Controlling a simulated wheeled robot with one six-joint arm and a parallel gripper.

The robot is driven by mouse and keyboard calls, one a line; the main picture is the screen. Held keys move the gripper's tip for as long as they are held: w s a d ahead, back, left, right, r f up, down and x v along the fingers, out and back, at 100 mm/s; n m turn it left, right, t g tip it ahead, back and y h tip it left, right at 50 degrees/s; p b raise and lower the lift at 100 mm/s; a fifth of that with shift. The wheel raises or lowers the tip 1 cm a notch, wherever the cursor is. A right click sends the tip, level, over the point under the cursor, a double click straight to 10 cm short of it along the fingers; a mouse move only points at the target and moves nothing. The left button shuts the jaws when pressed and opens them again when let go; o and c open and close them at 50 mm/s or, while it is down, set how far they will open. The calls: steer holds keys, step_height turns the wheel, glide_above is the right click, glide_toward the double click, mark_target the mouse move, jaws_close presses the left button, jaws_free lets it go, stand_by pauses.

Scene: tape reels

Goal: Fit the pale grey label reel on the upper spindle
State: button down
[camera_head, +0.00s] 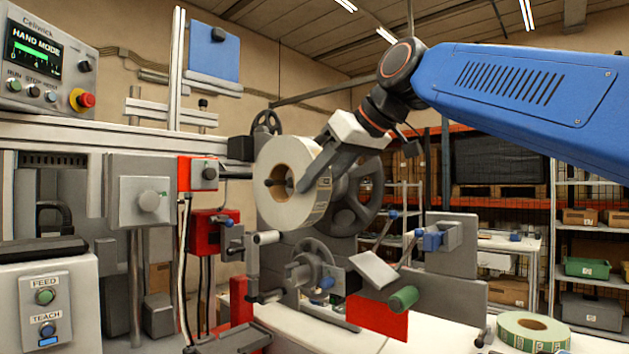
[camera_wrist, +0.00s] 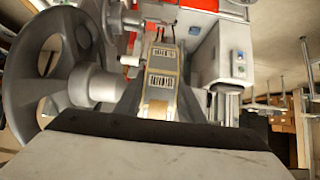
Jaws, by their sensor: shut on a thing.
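The pale grey label reel (camera_head: 288,205) is upright, its round face turned left in the head view. My gripper (camera_head: 317,172) is shut on it, with one finger across the face. The wrist view shows the reel (camera_wrist: 160,82) edge-on, with printed labels, between the fingers of my gripper (camera_wrist: 158,105). The upper spindle (camera_wrist: 97,86) is a light grey cylinder left of the reel, in front of a large spoked flange (camera_head: 350,212). The reel stands apart from the flange. A dark stub shows at the reel's core; I cannot tell whether the spindle is inside it.
A lower hub (camera_head: 308,272) sits below the reel. A green roller (camera_head: 403,299) and a tilted plate (camera_head: 375,270) stand to the lower right. A green-edged reel (camera_head: 533,332) lies on the white table. A red bracketed box (camera_head: 198,174) is left of the held reel.

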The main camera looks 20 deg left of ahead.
steer(key=shift+w+r, duration=0.1)
steer(key=shift+w, duration=0.05)
stand_by(0.3)
steer(key=shift+w+d, duration=0.35)
steer(key=shift+w, duration=0.4)
steer(key=shift+w+d, duration=0.3)
steer(key=shift+w, duration=0.4)
steer(key=shift+w+d, duration=0.35)
steer(key=shift+w, duration=0.4)
steer(key=shift+w, duration=0.1)
steer(key=shift+w+d, duration=0.35)
steer(key=shift+w, duration=0.5)
steer(key=shift+w+d, duration=0.35)
steer(key=shift+w, duration=0.45)
steer(key=shift+w+d, duration=0.2)
steer(key=shift+w, duration=0.25)
steer(key=c, duration=1.1)
jaws_free()
